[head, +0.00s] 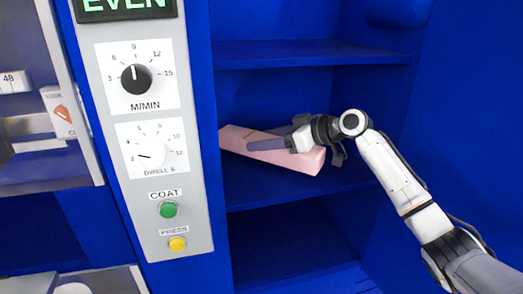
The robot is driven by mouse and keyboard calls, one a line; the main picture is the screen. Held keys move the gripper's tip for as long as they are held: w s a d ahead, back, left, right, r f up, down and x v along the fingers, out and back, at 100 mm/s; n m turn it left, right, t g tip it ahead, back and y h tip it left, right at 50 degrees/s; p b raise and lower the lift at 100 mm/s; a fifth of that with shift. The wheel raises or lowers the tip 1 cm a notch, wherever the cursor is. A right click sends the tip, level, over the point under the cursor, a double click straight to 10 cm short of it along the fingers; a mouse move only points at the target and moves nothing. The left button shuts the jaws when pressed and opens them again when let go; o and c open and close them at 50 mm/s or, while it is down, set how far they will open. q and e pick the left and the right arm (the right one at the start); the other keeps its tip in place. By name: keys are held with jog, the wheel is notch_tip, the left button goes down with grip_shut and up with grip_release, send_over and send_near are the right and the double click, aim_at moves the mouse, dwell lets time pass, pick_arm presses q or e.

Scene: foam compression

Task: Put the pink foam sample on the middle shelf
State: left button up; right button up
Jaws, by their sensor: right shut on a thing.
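The pink foam sample (302,163) is a long pale pink block inside the blue cabinet, in the bay over the middle shelf (262,193). It lies slantwise, its left end partly hidden by the grey control panel. My right gripper (268,144) reaches in from the right and is shut on the foam, its fingers covering part of the block's face. I cannot tell whether the foam's underside touches the shelf. My left gripper is not in view.
An upper shelf (300,53) runs above the foam, and an open bay lies below the middle shelf. The control panel (150,130) with dials and buttons stands at the left of the opening. A blue side wall (465,110) stands at the right.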

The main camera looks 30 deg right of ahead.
notch_tip(320, 180, down, 2)
jog(key=shift+f+b, duration=0.1)
jog(key=shift+b, duration=0.3)
jog(key=o, duration=1.1)
jog(key=shift+r, duration=0.25)
